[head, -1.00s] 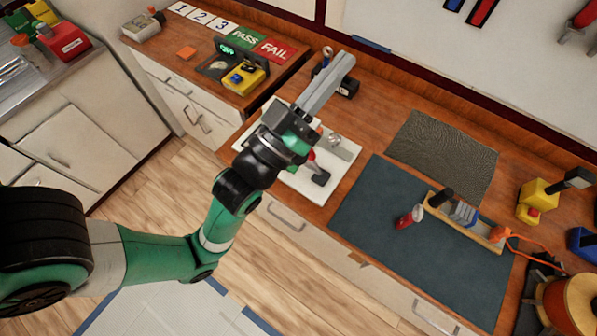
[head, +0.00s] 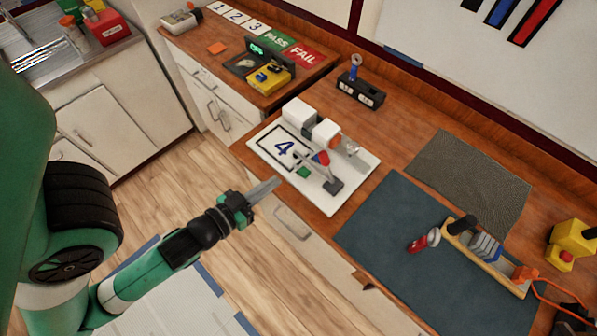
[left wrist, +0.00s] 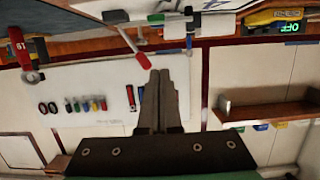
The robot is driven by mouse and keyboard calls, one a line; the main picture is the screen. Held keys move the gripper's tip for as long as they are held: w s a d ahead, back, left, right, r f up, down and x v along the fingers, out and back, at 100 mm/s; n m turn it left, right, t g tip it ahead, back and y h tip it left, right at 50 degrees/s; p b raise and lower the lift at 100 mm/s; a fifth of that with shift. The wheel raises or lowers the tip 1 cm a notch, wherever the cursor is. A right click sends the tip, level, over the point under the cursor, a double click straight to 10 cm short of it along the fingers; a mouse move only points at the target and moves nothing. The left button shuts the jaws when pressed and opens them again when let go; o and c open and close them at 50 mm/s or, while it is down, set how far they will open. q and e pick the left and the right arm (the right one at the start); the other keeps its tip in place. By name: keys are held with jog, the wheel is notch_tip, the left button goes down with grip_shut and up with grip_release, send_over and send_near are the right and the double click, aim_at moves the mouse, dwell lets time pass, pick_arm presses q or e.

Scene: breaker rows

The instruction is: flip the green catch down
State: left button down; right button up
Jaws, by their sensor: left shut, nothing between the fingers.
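A small green piece (head: 303,172), which looks like the green catch, sits on a white board (head: 320,199) marked "4". Whether the catch is up or down is too small to tell. Beside it are a metal lever with a red part (head: 322,157) and a dark block (head: 333,186). My left gripper (head: 276,183) is shut and empty, in front of the bench edge, apart from the board. In the left wrist view the shut fingers (left wrist: 160,75) point toward a red-tipped lever (left wrist: 134,48), with a small green spot (left wrist: 156,18) near its base. My right gripper is not seen.
White blocks (head: 300,112) stand at the board's back. A dark blue mat (head: 385,225) with a wooden-based device (head: 487,262) lies to the right. A yellow tester (head: 268,78) stands at the back left.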

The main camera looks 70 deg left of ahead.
pick_arm(q)
send_over(301, 170)
jog(key=d, duration=0.2)
jog(key=shift+s+a+f+b, duration=0.15)
jog(key=shift+s+f+b, duration=0.1)
jog(key=shift+f, duration=0.35)
jog(key=shift+s+a+f+b, duration=0.1)
jog(key=shift+s+f, duration=0.1)
jog(key=shift+f, duration=0.4)
jog(key=f, duration=0.3)
jog(key=shift+s+d+f+b, duration=0.1)
jog(key=shift+s+b, duration=0.15)
jog(key=shift+b, duration=0.15)
jog(key=shift+f, duration=0.45)
